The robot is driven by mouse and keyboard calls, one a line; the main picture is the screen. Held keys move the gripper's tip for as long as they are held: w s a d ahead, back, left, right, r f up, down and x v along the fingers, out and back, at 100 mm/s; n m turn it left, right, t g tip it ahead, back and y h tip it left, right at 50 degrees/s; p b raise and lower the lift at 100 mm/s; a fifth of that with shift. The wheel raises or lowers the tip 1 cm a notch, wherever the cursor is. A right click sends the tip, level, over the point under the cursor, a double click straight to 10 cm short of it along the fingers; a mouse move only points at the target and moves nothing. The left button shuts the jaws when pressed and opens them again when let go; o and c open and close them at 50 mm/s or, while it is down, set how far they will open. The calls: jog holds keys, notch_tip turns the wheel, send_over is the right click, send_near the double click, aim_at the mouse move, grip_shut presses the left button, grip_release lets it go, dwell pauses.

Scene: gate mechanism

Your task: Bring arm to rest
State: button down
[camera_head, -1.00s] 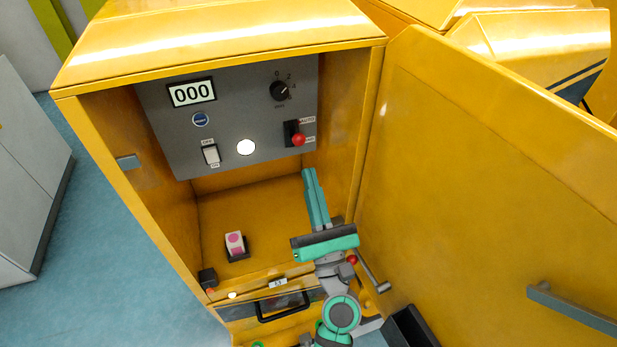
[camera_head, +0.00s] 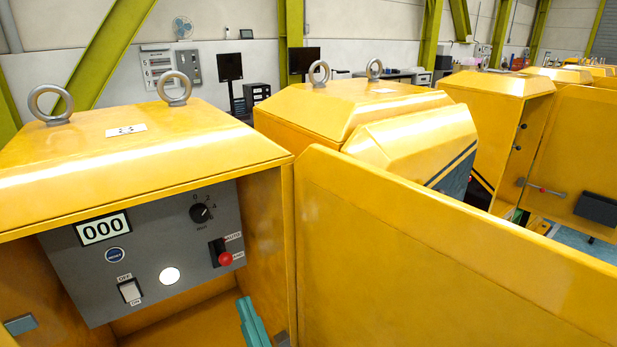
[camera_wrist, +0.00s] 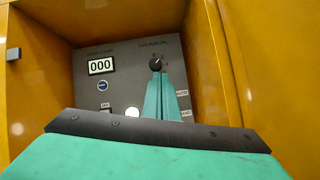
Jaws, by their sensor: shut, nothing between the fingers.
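My gripper (camera_head: 253,322) shows at the bottom of the head view, its green fingers together and empty. In the wrist view the closed fingers (camera_wrist: 161,88) point up toward the dark dial and cover part of the grey panel. The gripper is in front of the panel, inside the open yellow cabinet, and looks apart from the controls, though depth is hard to judge. The rest of my arm is below the head view. The grey panel (camera_head: 150,250) carries a display reading 000 (camera_head: 103,229), a dial (camera_head: 200,213), a red knob (camera_head: 225,259), a white switch (camera_head: 131,291) and a lit white round (camera_head: 169,276).
The open yellow door (camera_head: 430,260) stands to the right of the cabinet. More yellow cabinets (camera_head: 345,110) stand behind. Two metal rings (camera_head: 173,88) rise from the cabinet top.

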jog(key=s+d+f+n+g+h, duration=0.1)
jog(key=s+d+f+n+h, duration=0.3)
jog(key=s+f+n, duration=0.4)
jog(key=s+d+f+n+g+h, duration=0.2)
jog(key=s+d+f+n+h, duration=0.3)
jog(key=s+f+n, duration=0.4)
jog(key=s+d+f+n+g+h, duration=0.2)
jog(key=s+d+f+n+h, duration=0.2)
jog(key=s+f+n, duration=0.4)
jog(key=s+d+n, duration=0.1)
jog(key=s+n, duration=0.4)
jog(key=n, duration=0.2)
jog(key=shift+s+f+n+h, duration=0.25)
jog(key=shift+s+n+h, duration=0.05)
jog(key=shift+n, duration=0.1)
jog(key=shift+w, duration=0.1)
